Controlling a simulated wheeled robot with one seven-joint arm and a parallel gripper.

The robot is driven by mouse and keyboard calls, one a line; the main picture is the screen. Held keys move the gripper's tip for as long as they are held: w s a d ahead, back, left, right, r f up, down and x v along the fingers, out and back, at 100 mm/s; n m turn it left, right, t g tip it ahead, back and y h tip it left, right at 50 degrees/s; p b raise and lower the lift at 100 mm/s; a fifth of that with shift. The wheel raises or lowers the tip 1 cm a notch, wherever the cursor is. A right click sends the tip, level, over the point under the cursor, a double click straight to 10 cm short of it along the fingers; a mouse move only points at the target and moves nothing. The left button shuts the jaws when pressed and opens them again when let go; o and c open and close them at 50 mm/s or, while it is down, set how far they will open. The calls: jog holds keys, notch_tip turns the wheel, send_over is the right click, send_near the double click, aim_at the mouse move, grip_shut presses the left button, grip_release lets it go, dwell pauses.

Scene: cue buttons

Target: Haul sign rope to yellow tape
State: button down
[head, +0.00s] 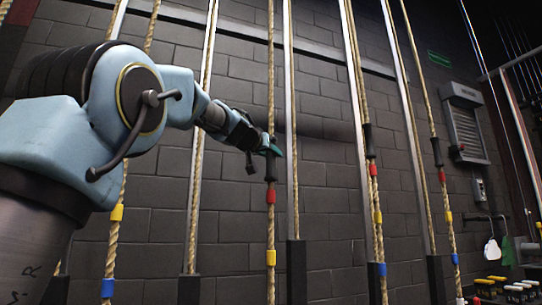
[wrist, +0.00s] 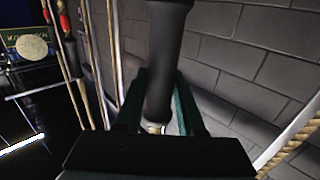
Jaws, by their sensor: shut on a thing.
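My gripper (head: 273,150) is shut on a black sleeve (head: 270,168) on a tan rope (head: 270,225) in front of the brick wall. Red tape (head: 270,196) is wrapped on this rope just below the sleeve, and yellow tape (head: 271,258) is lower down. In the wrist view the black sleeve (wrist: 163,70) stands between the two green fingers of my gripper (wrist: 160,105). I cannot read any label that tells which rope is the sign rope.
Other ropes hang on both sides; one at the right (head: 372,185) has red, yellow and blue tape. Metal rails (head: 203,120) run beside them. Several colored buttons (head: 505,288) sit at the lower right. A grey shuttered box (head: 465,125) is on the wall.

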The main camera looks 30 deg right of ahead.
aim_at(269, 230)
notch_tip(269, 230, down, 23)
jog(key=b, duration=2.2)
jog(key=shift+f, duration=0.1)
jog(key=c, duration=0.5)
grip_release()
jog(key=b+v, duration=0.2)
jog(key=v, duration=0.8)
jog(key=shift+s+a, duration=0.3)
